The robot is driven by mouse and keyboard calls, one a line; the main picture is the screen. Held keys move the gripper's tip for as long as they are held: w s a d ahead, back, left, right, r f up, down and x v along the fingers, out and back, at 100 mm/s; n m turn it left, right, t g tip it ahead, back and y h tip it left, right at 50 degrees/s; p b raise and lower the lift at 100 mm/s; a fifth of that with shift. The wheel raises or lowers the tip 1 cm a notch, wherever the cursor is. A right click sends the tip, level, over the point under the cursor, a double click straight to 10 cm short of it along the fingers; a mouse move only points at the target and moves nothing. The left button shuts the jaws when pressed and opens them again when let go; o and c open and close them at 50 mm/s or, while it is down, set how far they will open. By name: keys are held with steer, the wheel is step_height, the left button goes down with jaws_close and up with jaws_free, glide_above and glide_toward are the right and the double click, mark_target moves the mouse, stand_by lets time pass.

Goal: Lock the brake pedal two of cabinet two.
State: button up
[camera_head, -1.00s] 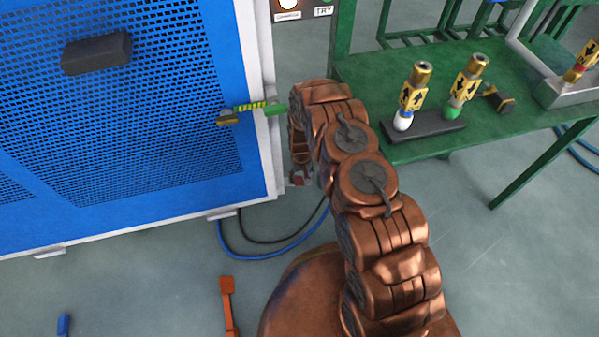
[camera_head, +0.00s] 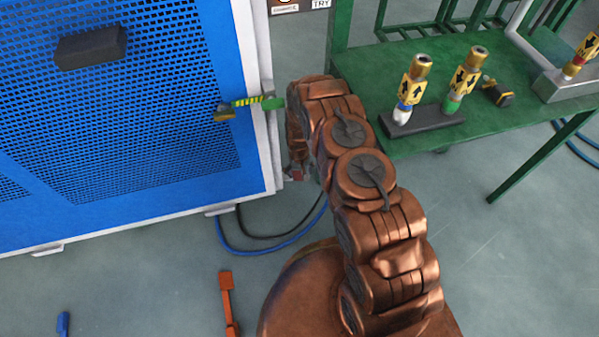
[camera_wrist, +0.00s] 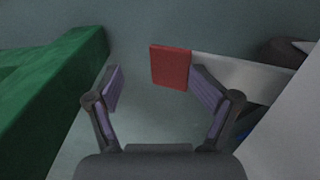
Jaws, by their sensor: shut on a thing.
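A red pedal end (camera_wrist: 170,66) on a flat pale bar (camera_wrist: 240,75) shows between my fingertips in the wrist view. I take it to be the brake pedal. A bit of red (camera_head: 297,174) shows low beside the cabinet in the head view, mostly hidden by my arm. My gripper (camera_wrist: 158,85) is shut on the red pedal; its right finger looks against it, while a gap shows at the left finger. The blue cabinet (camera_head: 190,160) with a white frame stands at the left. Its number cannot be read.
A green table (camera_head: 400,150) with several valve fittings stands at the right and shows in the wrist view (camera_wrist: 60,80). Blue and black hoses (camera_head: 265,248) and an orange-red tool (camera_head: 228,300) lie on the floor.

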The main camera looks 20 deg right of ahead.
steer(key=shift+s, duration=0.15)
step_height(320, 180, up, 12)
stand_by(0.7)
stand_by(0.5)
